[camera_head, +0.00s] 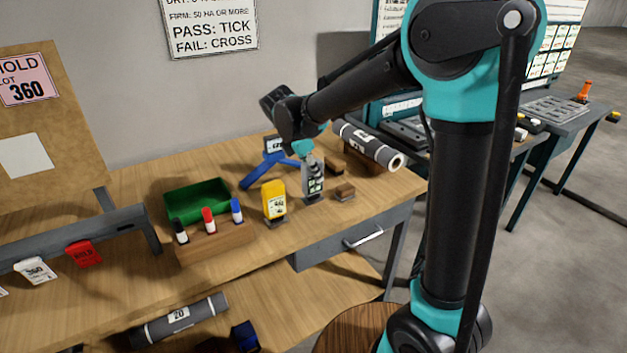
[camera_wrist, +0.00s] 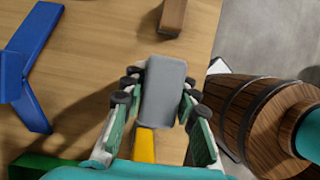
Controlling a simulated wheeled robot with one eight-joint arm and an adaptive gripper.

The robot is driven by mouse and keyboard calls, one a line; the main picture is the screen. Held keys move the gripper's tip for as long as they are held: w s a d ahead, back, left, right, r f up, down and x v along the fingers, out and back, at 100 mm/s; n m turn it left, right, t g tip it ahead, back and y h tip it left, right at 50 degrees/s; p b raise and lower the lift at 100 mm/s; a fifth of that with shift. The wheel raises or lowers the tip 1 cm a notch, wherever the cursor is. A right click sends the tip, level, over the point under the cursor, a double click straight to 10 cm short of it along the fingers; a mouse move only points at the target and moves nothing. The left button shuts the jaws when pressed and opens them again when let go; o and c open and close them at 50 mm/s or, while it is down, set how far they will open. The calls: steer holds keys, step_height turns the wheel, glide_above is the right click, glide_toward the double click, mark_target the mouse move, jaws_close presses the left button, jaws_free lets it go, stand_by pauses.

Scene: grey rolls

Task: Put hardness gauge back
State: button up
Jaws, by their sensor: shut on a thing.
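The hardness gauge, apparently the grey device (camera_head: 314,182) with a small light-coloured face, is upright over the wooden bench by a dark base. I cannot tell whether it rests in that base or hovers just above it. My gripper (camera_head: 311,163) comes down from above and is shut on it. In the wrist view my gripper (camera_wrist: 161,88) has a finger on each side of the grey gauge (camera_wrist: 163,92), whose plain top faces the camera. A yellow device (camera_head: 274,199) stands just left on its own dark base, and its edge shows in the wrist view (camera_wrist: 145,146).
A green tray (camera_head: 198,198) and a wooden marker block (camera_head: 212,246) stand to the left. A blue stand (camera_head: 268,168) is behind, a grey roll (camera_head: 368,145) behind right. A small brown block (camera_head: 344,192) sits close right. A wooden barrel (camera_wrist: 240,105) stands beyond the bench edge.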

steer(key=shift+f, duration=1.5)
steer(key=shift+f, duration=0.1)
steer(key=o, duration=1.1)
steer(key=v, duration=1.2)
steer(key=m+y, duration=0.1)
steer(key=m, duration=0.4)
glide_above(313, 180)
steer(key=s+d, duration=0.2)
steer(key=d, duration=0.3)
step_height(313, 180, down, 4)
steer(key=s+d+f+m+y, duration=0.1)
steer(key=s+d+f+m, duration=0.6)
steer(key=d+m, duration=0.2)
steer(key=s+d+f+m+t+y, duration=0.1)
steer(key=s+d+f+m, duration=0.6)
steer(key=s+d+m, duration=0.1)
steer(key=d+m, duration=0.1)
steer(key=m, duration=0.1)
steer(key=shift+s+d+f+m+t+y, duration=0.15)
steer(key=shift+d+f+m+t+y, duration=0.15)
steer(key=shift+f+m+y, duration=0.1)
